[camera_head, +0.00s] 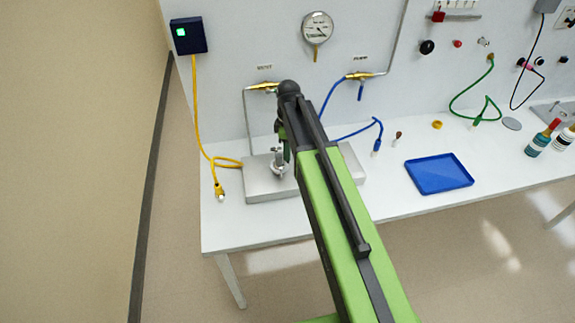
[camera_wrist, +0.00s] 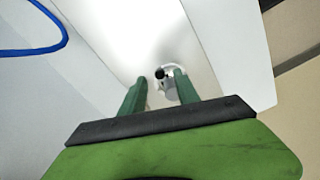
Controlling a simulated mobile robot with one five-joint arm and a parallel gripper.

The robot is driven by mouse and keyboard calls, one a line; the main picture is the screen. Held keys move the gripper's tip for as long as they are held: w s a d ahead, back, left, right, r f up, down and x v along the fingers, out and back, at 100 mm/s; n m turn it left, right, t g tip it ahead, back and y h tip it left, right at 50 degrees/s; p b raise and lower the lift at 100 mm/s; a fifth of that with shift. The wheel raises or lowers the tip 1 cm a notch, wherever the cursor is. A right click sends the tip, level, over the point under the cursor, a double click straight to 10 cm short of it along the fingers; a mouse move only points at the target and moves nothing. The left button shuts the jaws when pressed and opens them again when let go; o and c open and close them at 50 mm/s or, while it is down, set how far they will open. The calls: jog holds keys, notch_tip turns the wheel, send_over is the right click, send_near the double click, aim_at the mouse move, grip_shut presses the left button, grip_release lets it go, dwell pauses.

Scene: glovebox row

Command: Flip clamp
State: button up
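The clamp (camera_head: 279,166) is a small metal fitting standing on a silver block (camera_head: 258,190) near the left end of the white table. Its lower part shows in the head view; my arm and gripper cover part of the area behind it. In the wrist view the clamp (camera_wrist: 170,90) shows as a grey piece with a dark round end, partly hidden by the right finger. My gripper (camera_wrist: 159,78) has its two green fingers apart, with the clamp beyond and close to the right finger. Contact cannot be told. In the head view my gripper (camera_head: 285,138) points down just above the clamp.
A yellow cable (camera_head: 203,130) hangs left of the block. A blue hose (camera_head: 375,135) lies to its right, with a blue tray (camera_head: 438,174) farther right. The wall panel with a gauge (camera_head: 317,28) stands behind. Bottles (camera_head: 541,140) stand at far right.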

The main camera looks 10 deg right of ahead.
notch_tip(320, 180, down, 3)
jog(key=shift+r+b, duration=0.15)
jog(key=shift+b, duration=0.5)
jog(key=shift+r, duration=0.1)
grip_shut()
